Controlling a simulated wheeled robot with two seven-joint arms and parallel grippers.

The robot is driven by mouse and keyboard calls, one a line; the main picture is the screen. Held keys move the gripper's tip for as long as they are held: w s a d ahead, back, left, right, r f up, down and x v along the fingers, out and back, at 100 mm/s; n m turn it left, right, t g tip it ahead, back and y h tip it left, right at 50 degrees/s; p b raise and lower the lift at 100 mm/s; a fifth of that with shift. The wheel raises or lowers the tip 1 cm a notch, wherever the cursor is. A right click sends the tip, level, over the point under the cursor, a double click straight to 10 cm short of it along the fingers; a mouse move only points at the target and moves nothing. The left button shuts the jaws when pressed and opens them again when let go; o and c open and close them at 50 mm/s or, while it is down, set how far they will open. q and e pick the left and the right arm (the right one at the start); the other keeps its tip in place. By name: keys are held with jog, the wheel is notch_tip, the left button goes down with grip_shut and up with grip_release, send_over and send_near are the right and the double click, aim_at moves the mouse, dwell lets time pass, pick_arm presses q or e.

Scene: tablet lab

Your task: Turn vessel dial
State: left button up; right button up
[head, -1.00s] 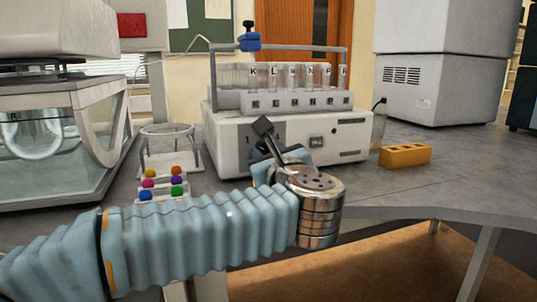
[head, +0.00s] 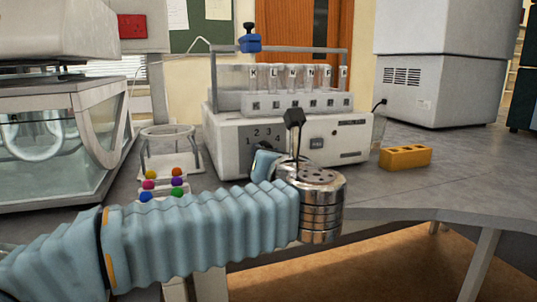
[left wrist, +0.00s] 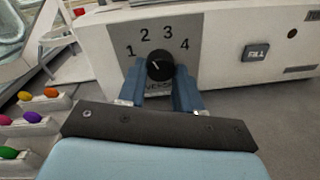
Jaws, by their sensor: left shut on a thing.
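The dial is a round black knob (left wrist: 160,67) on the grey panel (left wrist: 190,30) marked 1, 2, 3 and 4, in the left wrist view. Its white mark points up and left, roughly toward 1. My left gripper (left wrist: 160,88) has its blue fingers on both sides of the knob, shut on it. In the head view the left gripper (head: 265,163) reaches the front of the white machine (head: 235,142), and the knob is hidden behind my wrist. The machine carries a rack of lettered clear vessels (head: 290,78). My right gripper is not in view.
A square button (left wrist: 256,52) sits right of the panel. A stand with coloured balls (head: 163,182) and a wire ring holder (head: 167,132) are left of the machine. A yellow block (head: 405,156) lies to the right, with bare bench around it.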

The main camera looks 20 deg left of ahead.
pick_arm(q)
jog(key=shift+m, duration=0.6)
jog(key=o, duration=1)
jog(key=shift+o, duration=0.2)
jog(key=shift+s+d, duration=0.1)
jog(key=b+v, duration=0.1)
jog(key=v, duration=1.2)
jog(key=shift+s+d, duration=0.2)
jog(key=shift+s, duration=0.05)
